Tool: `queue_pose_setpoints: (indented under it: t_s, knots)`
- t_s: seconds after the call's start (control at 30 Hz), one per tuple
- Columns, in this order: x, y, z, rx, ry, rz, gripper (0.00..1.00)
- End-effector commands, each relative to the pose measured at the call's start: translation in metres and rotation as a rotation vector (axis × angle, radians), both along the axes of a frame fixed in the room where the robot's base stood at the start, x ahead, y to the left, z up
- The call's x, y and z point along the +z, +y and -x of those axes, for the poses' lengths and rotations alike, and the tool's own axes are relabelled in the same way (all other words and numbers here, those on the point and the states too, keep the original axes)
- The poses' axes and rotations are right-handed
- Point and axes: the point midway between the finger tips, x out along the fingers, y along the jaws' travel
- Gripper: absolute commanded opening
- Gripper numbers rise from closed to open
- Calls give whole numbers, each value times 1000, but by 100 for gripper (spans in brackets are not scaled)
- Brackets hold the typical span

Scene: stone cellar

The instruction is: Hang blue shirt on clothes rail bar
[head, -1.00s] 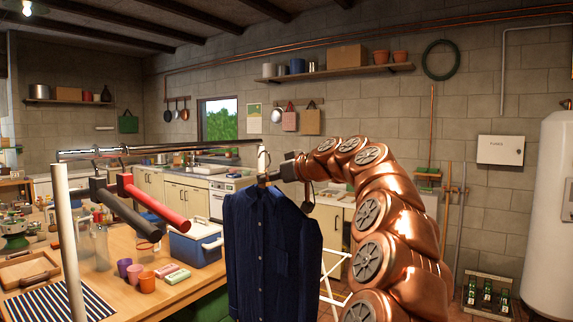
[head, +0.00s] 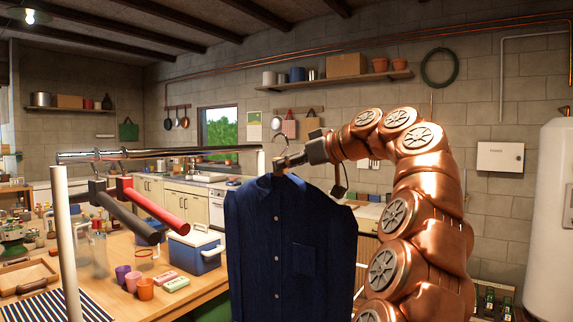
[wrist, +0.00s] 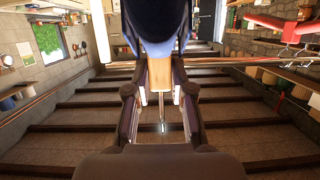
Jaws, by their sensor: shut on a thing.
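The blue shirt (head: 300,250) hangs upright from a hanger in the head view. My gripper (head: 287,163) is shut on the hanger's neck, just below its metal hook (head: 283,143). In the wrist view my gripper (wrist: 161,98) has its fingers on either side of the wooden hanger neck (wrist: 160,75), and the blue shirt (wrist: 158,30) is at the top. The rail bar (head: 170,154) runs across the left half of the head view. Its right end lies left of the hook, apart from it in the picture; the depth between them is unclear.
A red bar-shaped thing (head: 155,208) and a dark grey one (head: 127,217) are below the rail. A white post (head: 66,240) stands at the left. A wooden table (head: 125,300) holds a blue cooler (head: 197,250), cups and other items. A white tank (head: 548,220) stands at the right.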

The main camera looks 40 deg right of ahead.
Motion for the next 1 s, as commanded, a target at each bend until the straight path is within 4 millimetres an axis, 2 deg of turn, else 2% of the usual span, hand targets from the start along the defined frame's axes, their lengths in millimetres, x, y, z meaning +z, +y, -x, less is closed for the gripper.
queue_pose_setpoints:
  t_s: [1.0]
  knots:
    - [0, 14, -60, 3, 2, -3, 0]
